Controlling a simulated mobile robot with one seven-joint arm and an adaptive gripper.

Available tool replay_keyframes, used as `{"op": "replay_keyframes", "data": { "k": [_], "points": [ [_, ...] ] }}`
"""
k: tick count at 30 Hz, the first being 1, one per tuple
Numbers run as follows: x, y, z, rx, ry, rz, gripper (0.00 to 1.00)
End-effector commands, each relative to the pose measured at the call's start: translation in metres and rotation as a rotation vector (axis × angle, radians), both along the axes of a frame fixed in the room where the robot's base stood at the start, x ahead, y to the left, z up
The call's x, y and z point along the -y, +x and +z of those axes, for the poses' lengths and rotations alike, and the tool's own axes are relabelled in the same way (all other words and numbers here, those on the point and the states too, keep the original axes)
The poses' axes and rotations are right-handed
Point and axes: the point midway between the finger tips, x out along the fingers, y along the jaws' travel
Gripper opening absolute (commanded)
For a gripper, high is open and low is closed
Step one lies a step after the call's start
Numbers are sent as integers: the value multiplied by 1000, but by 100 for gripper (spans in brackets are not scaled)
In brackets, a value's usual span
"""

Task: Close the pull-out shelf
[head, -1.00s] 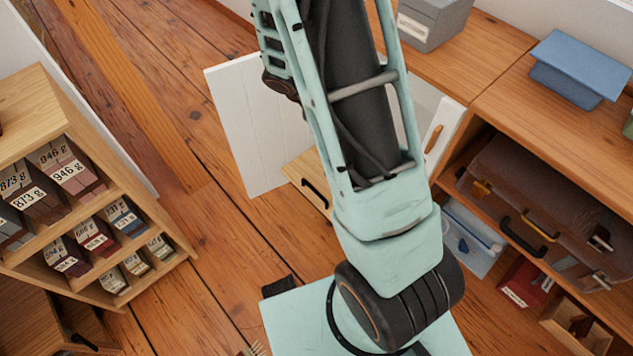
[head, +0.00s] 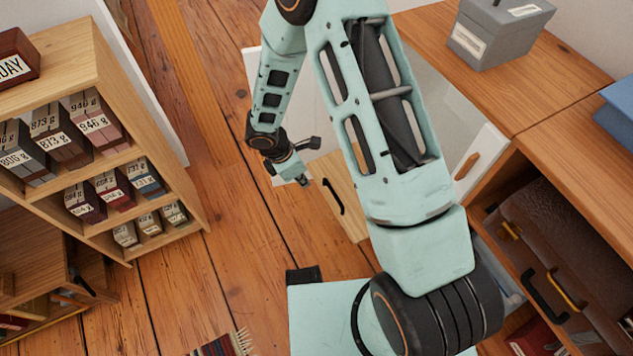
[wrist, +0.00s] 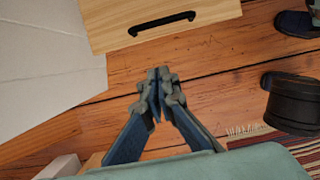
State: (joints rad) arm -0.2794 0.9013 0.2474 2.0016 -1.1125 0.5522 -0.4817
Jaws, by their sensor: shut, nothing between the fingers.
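The pull-out shelf (head: 353,222) has a light wood front with a black bar handle (head: 333,197). It sticks out low from the cabinet, left of my upper arm, which hides part of it in the head view. In the wrist view the shelf front (wrist: 190,12) and its handle (wrist: 162,23) are at the top. My gripper (head: 303,181) is just left of the shelf in the head view. In the wrist view its blue-grey fingers (wrist: 160,74) are shut, empty, and point toward the handle. A strip of floor shows between the fingertips and the front; they look apart.
An open white door (head: 262,85) stands behind my forearm, and its panel shows at left in the wrist view (wrist: 45,60). A shelf unit with labelled boxes (head: 88,150) stands at the left. A suitcase (head: 560,250) lies in the right cabinet. Floor between is clear.

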Motion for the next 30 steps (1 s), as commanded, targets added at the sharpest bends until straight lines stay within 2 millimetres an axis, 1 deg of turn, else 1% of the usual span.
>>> {"op": "replay_keyframes", "data": {
  "k": [1,9,13,15,21,30],
  "points": [
    [3,0,-11,-3,-2,-2,0],
    [19,6,-67,-3,-2,-3,0],
    [26,10,-92,-1,-3,-3,0],
    [39,15,-91,1,-3,-9,0],
    [58,23,-93,1,-1,-5,0],
    [62,25,-93,1,-2,-3,0]
  ]
}}
